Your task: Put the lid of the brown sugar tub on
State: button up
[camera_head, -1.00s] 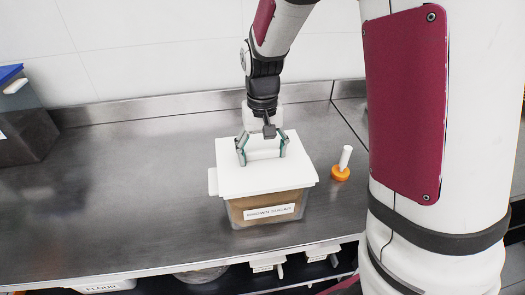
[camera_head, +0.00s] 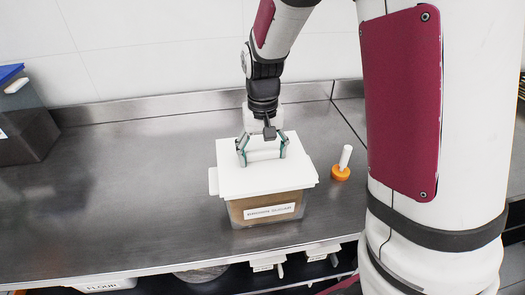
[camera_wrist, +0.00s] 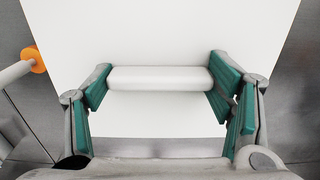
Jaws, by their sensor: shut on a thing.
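The brown sugar tub (camera_head: 238,213) is a clear container with brown contents and a white label, standing on the steel counter. Its white lid (camera_head: 250,180) lies over the top of the tub in the head view and fills much of the wrist view (camera_wrist: 180,30). I cannot tell whether the lid is pressed fully down. My gripper (camera_head: 262,156) is shut on the lid's white bar handle (camera_wrist: 160,78), with a green finger pad at each end of the bar. The tub is hidden below the lid in the wrist view.
An orange tool with a white handle (camera_head: 341,172) stands on the counter right of the tub. A dark bin with a blue lid (camera_head: 22,130) is at the far left. The steel counter (camera_head: 120,200) is clear left of the tub. A flour-labelled container (camera_head: 108,285) sits below the front edge.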

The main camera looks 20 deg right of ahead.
jog(key=shift+f, duration=0.75)
jog(key=o, duration=1.5)
jog(key=shift+r, duration=0.15)
notch_tip(320, 180, up, 12)
jog(key=shift+f, duration=0.1)
jog(key=s+r+t, duration=0.2)
jog(key=s, duration=0.4)
jog(key=s+r+n+t, duration=0.1)
jog(key=s+r, duration=0.2)
jog(key=s, duration=0.3)
jog(key=s+r+n+t, duration=0.1)
jog(key=s+r+t, duration=0.1)
jog(key=s, duration=0.4)
jog(key=shift+s+r+t, duration=0.3)
jog(key=shift+s+r, duration=0.05)
jog(key=shift+r, duration=0.2)
